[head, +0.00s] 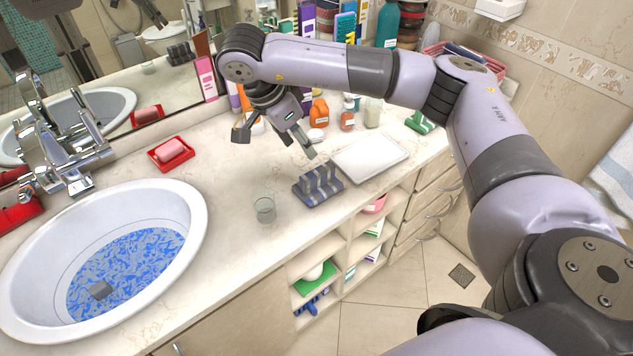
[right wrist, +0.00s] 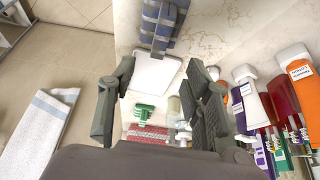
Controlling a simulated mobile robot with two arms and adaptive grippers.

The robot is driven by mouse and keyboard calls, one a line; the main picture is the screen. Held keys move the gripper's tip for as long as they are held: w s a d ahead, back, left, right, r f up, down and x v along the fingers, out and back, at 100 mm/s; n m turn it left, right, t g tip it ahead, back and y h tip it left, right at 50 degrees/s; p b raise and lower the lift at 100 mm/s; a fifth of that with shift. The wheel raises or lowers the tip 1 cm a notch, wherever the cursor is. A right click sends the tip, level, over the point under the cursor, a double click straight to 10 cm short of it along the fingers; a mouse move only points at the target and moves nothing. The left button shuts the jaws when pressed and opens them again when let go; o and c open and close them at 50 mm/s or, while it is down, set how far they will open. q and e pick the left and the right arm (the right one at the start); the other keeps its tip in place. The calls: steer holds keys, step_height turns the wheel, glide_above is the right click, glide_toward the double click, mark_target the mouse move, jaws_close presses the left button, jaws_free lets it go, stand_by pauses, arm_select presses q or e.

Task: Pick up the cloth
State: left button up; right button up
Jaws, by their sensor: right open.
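A pale cloth (head: 614,168) with blue-grey stripes hangs at the far right of the head view, partly cut off by the frame edge. In the right wrist view a white cloth with a blue stripe (right wrist: 42,130) shows at the lower left, well apart from my fingers. My right gripper (head: 275,142) is over the counter, above and behind the striped holder, far to the left of the cloth. It is open and empty; both fingers also show in the right wrist view (right wrist: 160,68). My left gripper is out of view.
The counter holds a striped holder (head: 318,187), a glass (head: 265,209), a white flat tray (head: 369,156), a red soap dish (head: 172,154) and several bottles along the back. A sink (head: 30,245) is at the left. Tiled floor (head: 385,315) is open below the drawers.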

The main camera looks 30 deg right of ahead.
mark_target(316, 171)
steer(key=x, duration=0.8)
steer(key=shift+f+b, duration=0.2)
steer(key=shift+b, duration=0.1)
steer(key=p+x, duration=0.2)
steer(key=x, duration=0.2)
steer(key=shift+w+f, duration=0.1)
steer(key=shift+f, duration=0.3)
steer(key=shift+d+f, duration=0.1)
steer(key=shift+f, duration=0.2)
steer(key=shift+c, duration=0.2)
jaws_close()
